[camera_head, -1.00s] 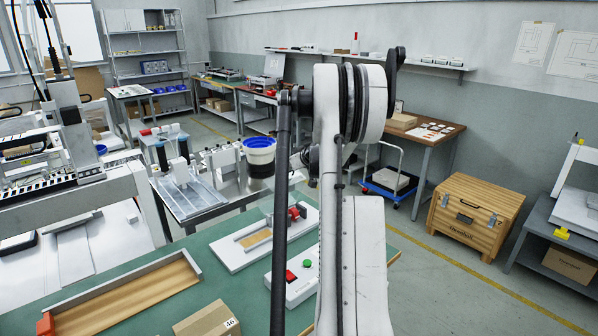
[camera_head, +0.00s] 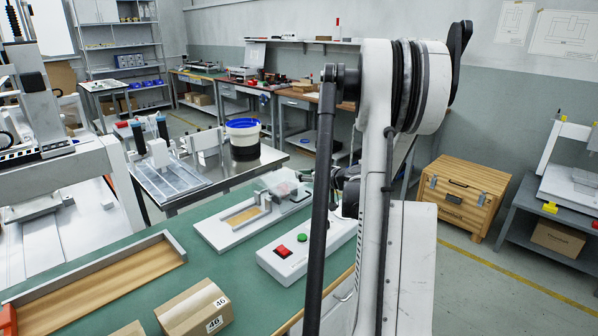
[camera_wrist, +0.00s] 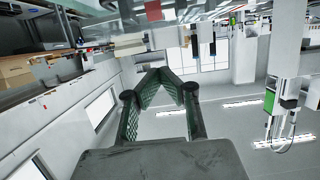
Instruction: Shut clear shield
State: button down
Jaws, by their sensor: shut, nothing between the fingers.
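The clear shield (camera_head: 282,181) is a small see-through cover at the right rear of a white fixture (camera_head: 212,232) on the green bench, in the head view. Dark parts of my wrist show behind the arm, right of the shield, but the fingertips cannot be made out there. In the wrist view my gripper (camera_wrist: 160,74) has its two green-padded fingers together at the tips, with nothing between them. The shield is not recognisable in that view.
A white control box (camera_head: 262,252) with red and green buttons stands in front of the fixture. A carton (camera_head: 192,308) and a wood-floored tray (camera_head: 110,285) lie on the bench. A metal table (camera_head: 205,178) with a blue-rimmed bucket (camera_head: 243,138) stands behind. A wooden chest (camera_head: 462,197) is at right.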

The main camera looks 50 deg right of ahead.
jog(key=shift+s+a+f+b, duration=0.1)
jog(key=shift+s+f+b, duration=0.35)
jog(key=shift+f, duration=0.3)
jog(key=shift+s+f+b, duration=0.3)
jog(key=shift+s+f, duration=0.1)
jog(key=shift+f, duration=0.35)
jog(key=shift+r+p, duration=0.3)
jog(key=shift+r, duration=0.2)
notch_tip(320, 180, up, 3)
jog(key=p, duration=0.2)
send_near(305, 184)
jog(key=s+a, duration=0.1)
jog(key=a, duration=0.1)
jog(key=s+a, duration=0.2)
jog(key=shift+s+f, duration=0.1)
jog(key=shift+f, duration=0.3)
